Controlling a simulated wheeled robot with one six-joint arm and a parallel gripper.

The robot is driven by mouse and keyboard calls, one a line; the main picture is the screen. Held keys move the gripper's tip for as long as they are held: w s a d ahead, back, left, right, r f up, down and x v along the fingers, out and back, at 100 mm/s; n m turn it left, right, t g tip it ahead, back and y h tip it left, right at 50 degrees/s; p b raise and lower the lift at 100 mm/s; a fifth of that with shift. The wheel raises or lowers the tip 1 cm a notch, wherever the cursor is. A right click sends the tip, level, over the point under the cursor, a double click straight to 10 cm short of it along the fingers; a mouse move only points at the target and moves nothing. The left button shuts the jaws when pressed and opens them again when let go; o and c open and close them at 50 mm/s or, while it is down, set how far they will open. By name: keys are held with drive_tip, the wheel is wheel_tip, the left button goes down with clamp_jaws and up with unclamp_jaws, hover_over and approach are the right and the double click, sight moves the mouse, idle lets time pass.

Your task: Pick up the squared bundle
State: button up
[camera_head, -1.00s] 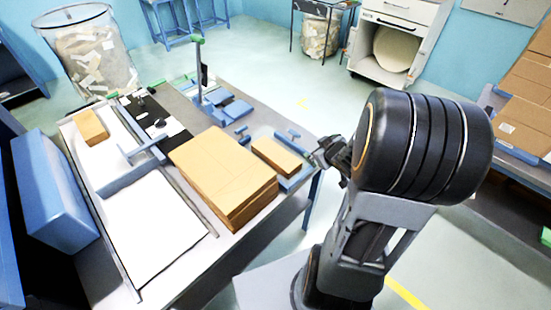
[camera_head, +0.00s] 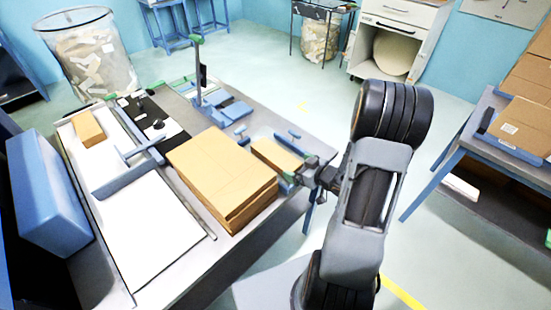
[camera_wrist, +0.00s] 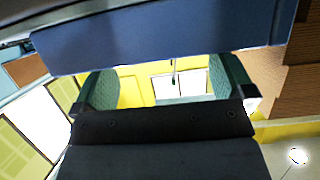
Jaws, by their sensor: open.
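A small brown kraft bundle (camera_head: 275,156) lies in a blue fixture (camera_head: 296,180) at the right edge of the work table; I take it for the squared bundle. My gripper (camera_head: 303,178) is beside the fixture's right end, close to the bundle, with its tips small in the head view. In the wrist view its two green-padded fingers (camera_wrist: 165,85) stand apart with nothing between them. A blue surface (camera_wrist: 165,38) crosses the wrist view just above the fingers. Brown layered sheets (camera_wrist: 290,72) show at its right; I cannot tell which stack they belong to.
A larger kraft stack (camera_head: 222,178) sits left of the small bundle. A white sheet (camera_head: 150,235) covers the table's left. Another table with kraft stacks (camera_head: 522,128) stands right; floor lies between.

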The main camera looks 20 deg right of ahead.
sight(287, 162)
drive_tip(key=shift+x, duration=2.8)
drive_tip(key=shift+r, duration=0.15)
drive_tip(key=c, duration=1)
